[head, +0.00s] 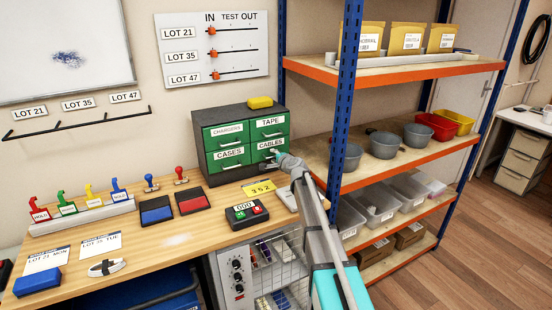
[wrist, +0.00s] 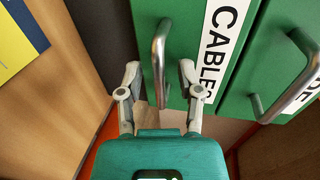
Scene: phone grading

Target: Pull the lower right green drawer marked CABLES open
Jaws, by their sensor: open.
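The green CABLES drawer (head: 265,148) is at the lower right of the dark cabinet (head: 197,150) on the bench. In the head view it looks level with the other drawer fronts; my gripper (head: 277,157) hides part of it. In the wrist view, the drawer front (wrist: 185,20) fills the upper middle, with its white label turned sideways. My gripper (wrist: 160,75) is open there, one finger on each side of the silver bar handle (wrist: 159,55). Both fingers look apart from the bar, and nothing is held.
The CASES drawer (head: 236,160) is beside it, and TAPE (head: 270,130) is above. A yellow number card (head: 258,187) and a small counter box (head: 246,214) lie in front of the cabinet. A blue shelf post (head: 345,100) stands close to the right of my arm.

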